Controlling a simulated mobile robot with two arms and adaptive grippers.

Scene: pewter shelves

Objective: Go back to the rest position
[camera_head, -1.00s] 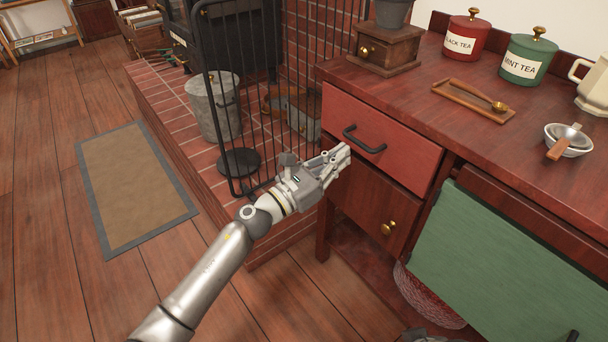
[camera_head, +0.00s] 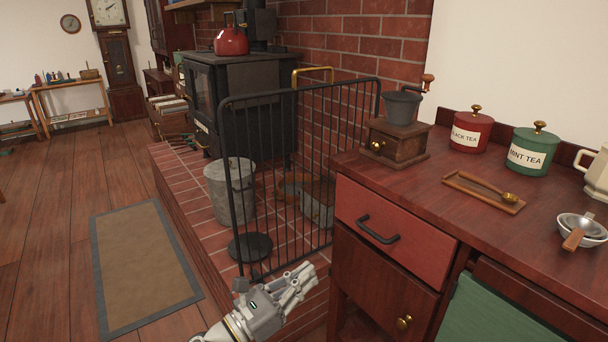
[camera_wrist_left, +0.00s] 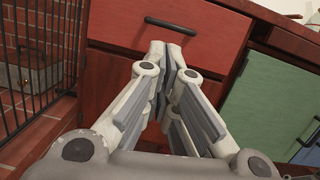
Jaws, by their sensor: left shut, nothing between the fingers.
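My left gripper (camera_head: 298,282) is low in the head view, in front of the fire guard and left of the cabinet. It is shut and empty; in the left wrist view its fingers (camera_wrist_left: 170,75) meet. The red drawer (camera_head: 396,230) with a black handle (camera_head: 378,230) is closed, and the gripper is apart from it. In the left wrist view the red drawer (camera_wrist_left: 215,45) lies beyond the fingertips. My right gripper is not in view.
The black fire guard (camera_head: 303,165) stands on the brick hearth beside a metal bucket (camera_head: 229,190). The cabinet's worktop holds a coffee grinder (camera_head: 398,140), tea canisters (camera_head: 470,131) and a strainer bowl (camera_head: 582,228). A mat (camera_head: 145,262) lies on the open wooden floor at the left.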

